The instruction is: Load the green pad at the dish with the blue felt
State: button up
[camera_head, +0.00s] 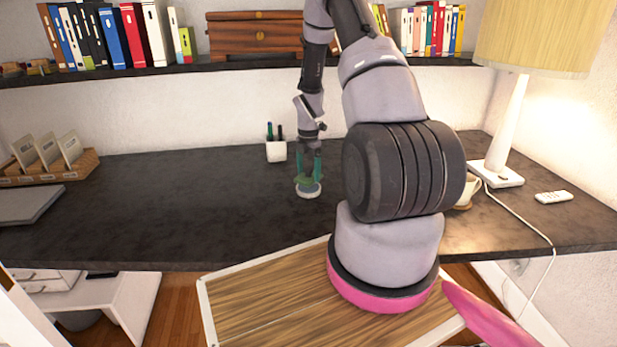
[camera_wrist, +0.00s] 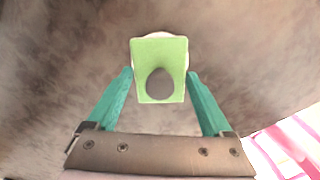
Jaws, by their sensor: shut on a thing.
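The green pad (camera_wrist: 145,52) is a light green square with a dark grey round knob (camera_wrist: 160,84) on it. My gripper (camera_wrist: 160,73) is shut on the pad, with one teal finger at each side. In the head view my gripper (camera_head: 308,172) points down over the desk, and the pad shows only as a small green edge. The small round dish (camera_head: 308,194) sits on the desk directly below, with blue felt (camera_head: 313,187) partly showing. In the wrist view the pad hides most of the dish. I cannot tell whether the pad touches the felt.
A white pen cup (camera_head: 276,151) stands behind and left of the dish on the dark desk (camera_head: 180,200). A mug (camera_head: 470,188), a lamp (camera_head: 497,172) and a remote (camera_head: 554,197) are at the right. A wooden file holder (camera_head: 85,165) is at the left. The desk around the dish is clear.

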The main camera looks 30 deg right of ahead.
aim_at(308, 168)
jog(key=shift+r, duration=1.95)
jog(key=shift+a+r+m, duration=0.15)
jog(key=shift+a+m, duration=0.2)
jog(key=shift+m, duration=0.25)
jog(key=s+a+r+m, duration=0.1)
jog(key=a+m, duration=0.4)
jog(key=m, duration=0.5)
jog(key=s+a+r+m, duration=0.2)
jog(key=a+m, duration=0.4)
jog(key=m, duration=0.5)
jog(key=shift+r, duration=0.6)
